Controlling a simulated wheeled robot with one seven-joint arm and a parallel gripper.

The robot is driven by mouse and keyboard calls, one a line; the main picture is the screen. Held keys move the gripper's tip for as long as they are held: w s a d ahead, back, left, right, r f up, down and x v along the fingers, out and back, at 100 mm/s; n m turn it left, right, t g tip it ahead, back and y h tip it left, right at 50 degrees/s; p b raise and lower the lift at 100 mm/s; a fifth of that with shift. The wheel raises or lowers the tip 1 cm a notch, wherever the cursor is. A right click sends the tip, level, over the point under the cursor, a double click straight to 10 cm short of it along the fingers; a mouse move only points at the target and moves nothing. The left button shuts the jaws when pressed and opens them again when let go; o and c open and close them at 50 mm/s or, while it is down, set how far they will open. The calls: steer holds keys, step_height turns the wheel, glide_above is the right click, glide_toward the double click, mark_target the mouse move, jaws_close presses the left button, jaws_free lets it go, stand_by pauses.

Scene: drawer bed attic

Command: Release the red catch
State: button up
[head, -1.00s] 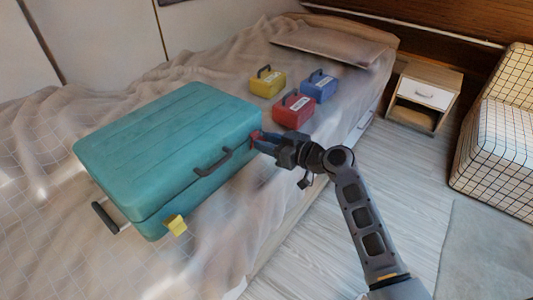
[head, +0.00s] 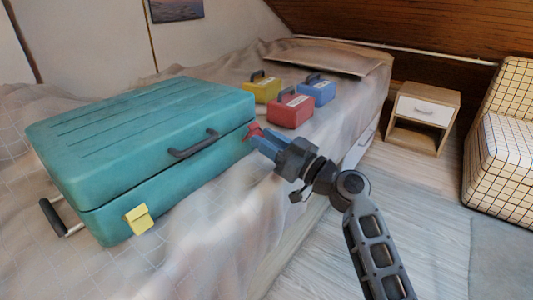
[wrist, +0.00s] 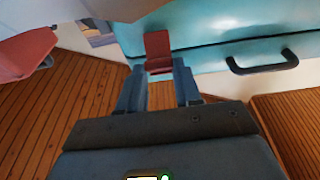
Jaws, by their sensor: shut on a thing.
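A closed teal suitcase (head: 130,130) lies on the bed, with a dark handle (head: 194,144) on its front face. The red catch (wrist: 158,46) is at the suitcase's right front part; in the head view only a little of it (head: 254,130) shows beyond my fingers. My gripper (head: 258,140) reaches it from the right. In the wrist view its blue fingers (wrist: 158,80) stand on either side of the catch's lower end and are shut on it. A yellow catch (head: 138,219) sits at the left of the suitcase's front.
Small yellow (head: 262,90), red (head: 289,111) and blue (head: 318,91) cases stand on the bed behind my gripper. A nightstand (head: 422,118) and a checked chair (head: 500,150) are at the right. The floor (head: 400,220) between bed and chair is clear.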

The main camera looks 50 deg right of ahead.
steer(key=shift+s+f+t+b, duration=0.1)
steer(key=shift+f+t+b, duration=0.55)
steer(key=shift+t, duration=0.05)
steer(key=shift+f+t, duration=0.4)
steer(key=shift+t, duration=0.5)
steer(key=shift+f, duration=0.1)
steer(key=o, duration=1.1)
steer(key=shift+c, duration=0.2)
steer(key=shift+s, duration=0.1)
steer(key=v, duration=0.7)
steer(key=shift+s+f, duration=0.25)
